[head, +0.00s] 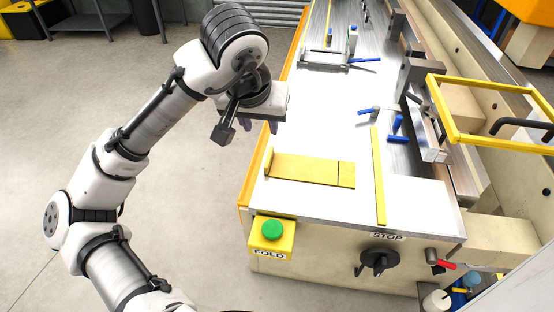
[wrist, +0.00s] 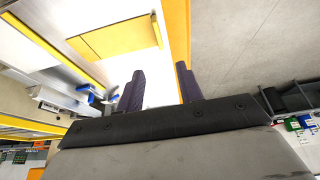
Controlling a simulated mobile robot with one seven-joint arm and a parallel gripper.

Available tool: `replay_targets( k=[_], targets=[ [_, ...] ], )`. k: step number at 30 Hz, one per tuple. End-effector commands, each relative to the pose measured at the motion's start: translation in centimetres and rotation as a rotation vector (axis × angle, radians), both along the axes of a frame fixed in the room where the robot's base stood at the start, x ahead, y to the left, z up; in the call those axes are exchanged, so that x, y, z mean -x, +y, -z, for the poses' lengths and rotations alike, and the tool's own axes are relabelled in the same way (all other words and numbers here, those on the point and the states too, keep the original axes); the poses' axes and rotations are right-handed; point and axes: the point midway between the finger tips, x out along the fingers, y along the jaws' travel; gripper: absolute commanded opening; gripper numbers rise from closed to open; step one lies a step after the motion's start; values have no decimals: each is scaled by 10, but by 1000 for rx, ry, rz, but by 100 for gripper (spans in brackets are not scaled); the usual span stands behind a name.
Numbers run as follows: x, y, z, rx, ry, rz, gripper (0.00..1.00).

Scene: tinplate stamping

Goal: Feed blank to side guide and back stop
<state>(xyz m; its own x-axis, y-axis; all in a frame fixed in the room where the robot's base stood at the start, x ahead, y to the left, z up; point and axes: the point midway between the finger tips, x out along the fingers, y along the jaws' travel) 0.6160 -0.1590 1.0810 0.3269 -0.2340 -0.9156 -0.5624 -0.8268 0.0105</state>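A flat yellow blank (head: 305,169) lies on the white machine table (head: 310,120), with a thin dark line across it near its right end. A small upright yellow piece (head: 268,161) stands at its left end. A long yellow strip (head: 379,180) runs along the table to the right, with a gap between it and the blank. I cannot tell which parts are the side guide and back stop. My gripper (head: 259,125) is over the table's left edge, behind the blank. In the wrist view its dark fingers (wrist: 160,82) are apart and empty; the blank (wrist: 112,38) lies beyond them.
A green button (head: 272,230) on a yellow FOLD box and a black knob (head: 379,262) are at the front. Blue-handled clamps (head: 397,126) and a yellow guard frame (head: 480,137) stand to the right.

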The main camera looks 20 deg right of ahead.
Motion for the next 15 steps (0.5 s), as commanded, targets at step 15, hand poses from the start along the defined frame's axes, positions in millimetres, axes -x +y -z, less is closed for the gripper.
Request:
replay_targets(
  k=[15],
  targets=[
    [-22, -15, 74, -20, 15, -3, 36]
  ],
)
